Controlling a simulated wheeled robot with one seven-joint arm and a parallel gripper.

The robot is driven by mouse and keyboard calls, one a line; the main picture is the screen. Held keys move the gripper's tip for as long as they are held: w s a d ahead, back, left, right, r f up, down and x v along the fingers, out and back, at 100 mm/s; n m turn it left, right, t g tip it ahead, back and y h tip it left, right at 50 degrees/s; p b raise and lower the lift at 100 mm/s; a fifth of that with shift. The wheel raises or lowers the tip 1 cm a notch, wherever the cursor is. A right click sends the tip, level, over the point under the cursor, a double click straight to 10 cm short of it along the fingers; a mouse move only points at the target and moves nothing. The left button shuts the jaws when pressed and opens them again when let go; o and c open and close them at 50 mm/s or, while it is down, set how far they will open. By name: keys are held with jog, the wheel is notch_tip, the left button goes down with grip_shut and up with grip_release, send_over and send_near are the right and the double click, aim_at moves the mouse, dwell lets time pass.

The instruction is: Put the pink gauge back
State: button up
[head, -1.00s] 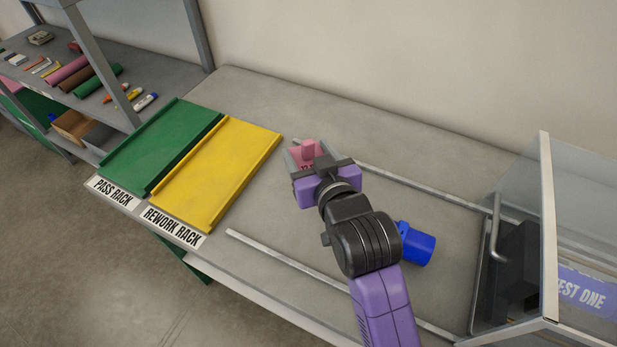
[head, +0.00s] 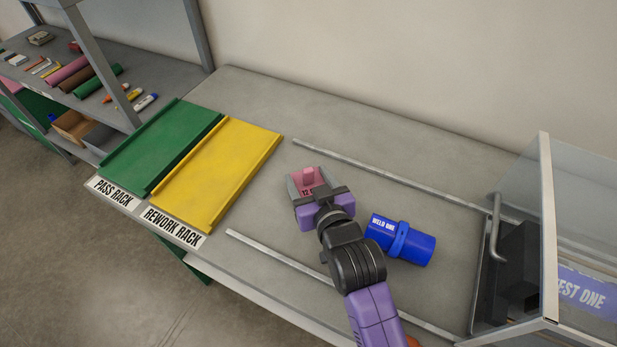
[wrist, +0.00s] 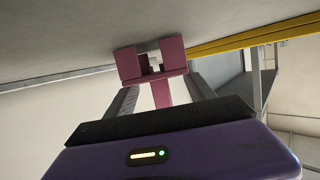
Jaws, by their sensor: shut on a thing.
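The pink gauge (head: 309,180) is between the fingers of my gripper (head: 307,182), which is shut on it. Dark marking, too small to read surely, shows on its upper face in the head view. In the wrist view the gauge (wrist: 152,65) shows as a forked pink block with a notch, at the tips of the two grey fingers (wrist: 160,98). My gripper is over the grey bench between two metal rails, right of the yellow rack. I cannot tell whether the gauge touches the bench.
A blue fitting marked "WELD ONE" (head: 401,240) lies right of my gripper. The yellow rework rack (head: 217,175) and green pass rack (head: 160,150) are at left. A clear-walled test box (head: 580,240) stands at right. The back of the bench is clear.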

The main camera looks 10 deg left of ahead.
jog(key=shift+f, duration=0.2)
jog(key=o, duration=1.6)
jog(key=shift+c, duration=0.2)
jog(key=shift+r, duration=0.1)
jog(key=shift+r, duration=0.2)
jog(key=shift+s+d, duration=0.15)
jog(key=shift+s, duration=0.2)
jog(key=v, duration=1.1)
jog(key=shift+s+r+b, duration=0.1)
jog(key=shift+b, duration=0.2)
